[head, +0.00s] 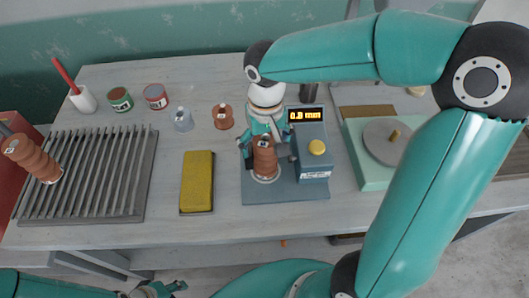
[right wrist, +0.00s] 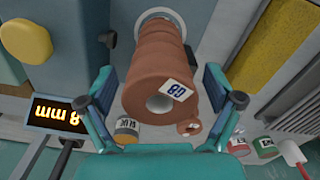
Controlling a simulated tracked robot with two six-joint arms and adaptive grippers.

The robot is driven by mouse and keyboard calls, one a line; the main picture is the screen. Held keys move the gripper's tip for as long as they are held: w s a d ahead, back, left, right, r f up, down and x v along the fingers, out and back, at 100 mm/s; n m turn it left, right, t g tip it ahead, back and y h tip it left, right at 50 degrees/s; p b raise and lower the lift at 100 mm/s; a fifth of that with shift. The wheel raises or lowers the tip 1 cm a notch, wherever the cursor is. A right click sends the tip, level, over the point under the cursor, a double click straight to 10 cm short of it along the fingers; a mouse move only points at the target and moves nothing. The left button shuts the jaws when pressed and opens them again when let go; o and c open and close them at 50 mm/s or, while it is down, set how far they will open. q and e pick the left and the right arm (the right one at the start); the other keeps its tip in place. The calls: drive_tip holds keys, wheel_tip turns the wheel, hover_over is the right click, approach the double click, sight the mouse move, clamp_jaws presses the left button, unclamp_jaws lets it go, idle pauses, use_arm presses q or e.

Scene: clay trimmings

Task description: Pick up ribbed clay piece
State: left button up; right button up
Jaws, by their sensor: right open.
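A brown ribbed clay piece (head: 264,157) with a white label stands on a grey gauge base (head: 310,191). In the right wrist view the ribbed clay piece (right wrist: 165,50) shows its end with a round hole and the label. My right gripper (head: 266,142) is open above it, with one finger on each side. In the right wrist view gaps show between the right gripper (right wrist: 158,92) and the piece. Another brown ribbed clay piece (head: 33,160) lies tilted on the slatted rack at the left. My left gripper (head: 160,290) is at the bottom edge, partly cut off.
The gauge has a lit mm display (head: 306,115) and yellow knob (head: 317,147). A yellow block (head: 197,181), slatted rack (head: 85,176), small brown piece (head: 223,117), grey piece (head: 183,119) and two tins (head: 120,99) share the table. A turntable (head: 375,172) stands at the right.

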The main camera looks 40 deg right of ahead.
clamp_jaws()
idle(0.5)
drive_tip(key=shift+r, duration=0.1)
